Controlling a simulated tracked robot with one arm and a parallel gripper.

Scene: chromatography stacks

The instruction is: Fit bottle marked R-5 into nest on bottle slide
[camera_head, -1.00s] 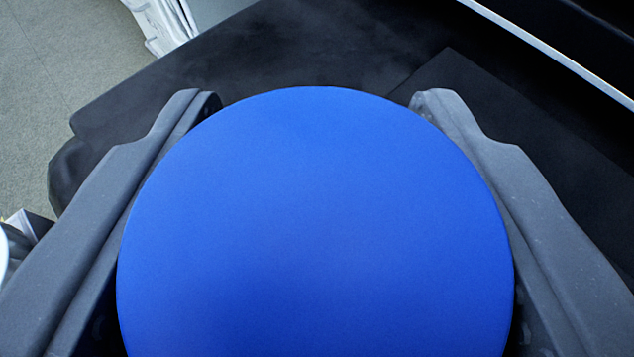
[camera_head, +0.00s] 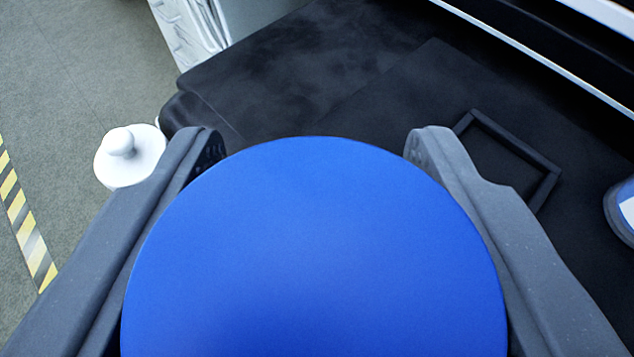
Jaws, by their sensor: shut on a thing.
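A large round blue top (camera_head: 315,250), which looks like the cap of a bottle, fills the middle of the view between the two grey fingers of my gripper (camera_head: 312,150). My gripper is shut on it, one finger on each side. The bottle's body and any R-5 mark are hidden below the cap. A raised black square frame (camera_head: 545,185), perhaps the nest, lies on the dark surface beyond the right finger. The right finger hides part of it. The held bottle is apart from the frame, to its left.
A dark bench surface (camera_head: 340,65) spreads ahead and is mostly bare. A blue bottle with a white label (camera_head: 625,210) stands at the right edge. A white knobbed object (camera_head: 130,155) is at left. Yellow-black floor tape (camera_head: 22,220) runs at far left. A pale rail (camera_head: 530,50) crosses top right.

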